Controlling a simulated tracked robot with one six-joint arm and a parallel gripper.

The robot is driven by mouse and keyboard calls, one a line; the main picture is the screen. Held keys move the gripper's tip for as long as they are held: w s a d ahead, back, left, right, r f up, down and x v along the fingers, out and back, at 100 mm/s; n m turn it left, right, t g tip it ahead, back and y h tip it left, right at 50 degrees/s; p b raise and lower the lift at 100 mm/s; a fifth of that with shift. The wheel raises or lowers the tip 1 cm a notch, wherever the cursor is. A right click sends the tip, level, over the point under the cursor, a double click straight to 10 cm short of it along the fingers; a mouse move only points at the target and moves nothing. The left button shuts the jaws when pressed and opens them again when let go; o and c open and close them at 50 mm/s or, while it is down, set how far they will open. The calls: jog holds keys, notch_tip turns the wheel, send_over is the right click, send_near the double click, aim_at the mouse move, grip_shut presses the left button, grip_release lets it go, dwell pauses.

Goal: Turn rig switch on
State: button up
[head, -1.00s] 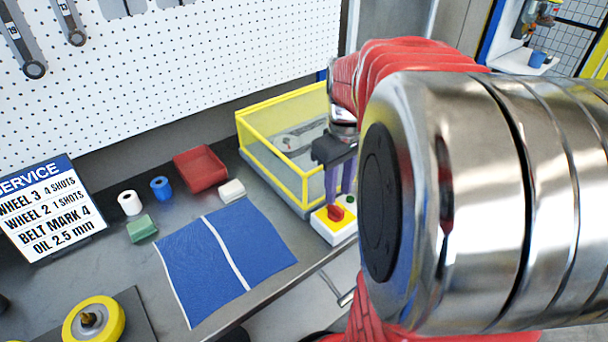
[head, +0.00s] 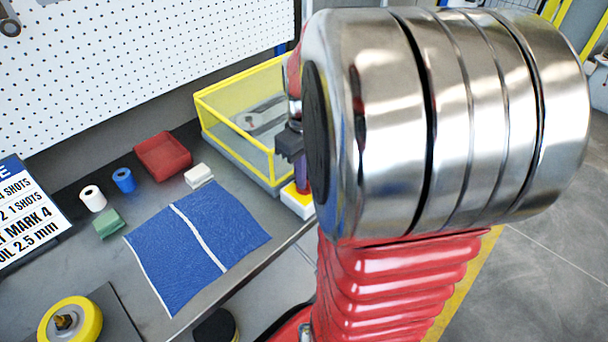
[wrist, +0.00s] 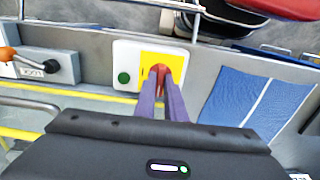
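The rig switch is a white box (wrist: 125,66) with a yellow plate, a red knob (wrist: 160,73) and a green button (wrist: 124,78). In the head view the box (head: 297,205) stands at the bench's front edge, partly hidden behind my arm. My gripper (wrist: 161,84) reaches down onto the switch. Its two purple fingers lie on either side of the red knob and appear closed on it. In the head view the gripper (head: 302,178) shows only in part, and the knob cannot be made out there.
A yellow-framed clear guard (head: 245,125) stands right behind the switch. A blue mat (head: 200,240) lies beside it on the bench. A white block (head: 198,175), a red tray (head: 162,156) and a yellow wheel (head: 70,322) are further left. In the wrist view an orange-ended lever (wrist: 30,62) sits left of the switch.

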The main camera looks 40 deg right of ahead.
grip_shut()
jog(key=shift+a, duration=0.15)
